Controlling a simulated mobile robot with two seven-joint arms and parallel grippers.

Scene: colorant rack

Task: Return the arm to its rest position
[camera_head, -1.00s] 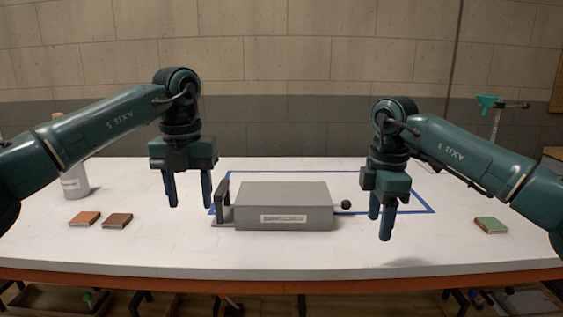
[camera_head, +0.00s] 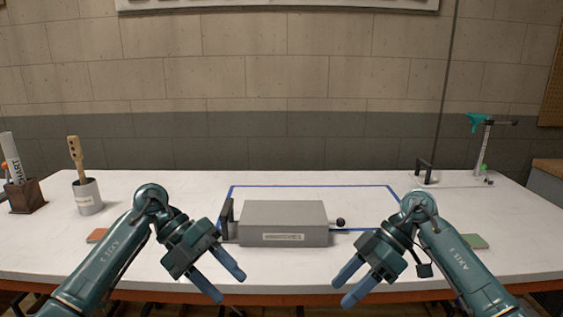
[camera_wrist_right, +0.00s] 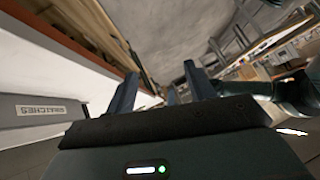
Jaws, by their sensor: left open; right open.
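My left gripper (camera_head: 232,281) is open and empty, low at the table's front edge, left of the grey box. My right gripper (camera_head: 341,294) is open and empty, to the right of the box and also low at the front edge. Its two fingers show in the right wrist view (camera_wrist_right: 160,90) with nothing between them. Both arms are bent, with the fingers pointing down and inward. The grey labelled box (camera_head: 284,220) stands on the table between the grippers, apart from both. It has a dark handle at its left and a black knob at its right.
The white table (camera_head: 300,178) has a blue taped outline around the box area. A cup with a wooden tool (camera_head: 90,197) and a brown holder (camera_head: 25,197) stand at left. An orange-brown swatch (camera_head: 97,235) and a green swatch (camera_head: 475,241) are partly hidden. A stand (camera_head: 484,150) is at back right.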

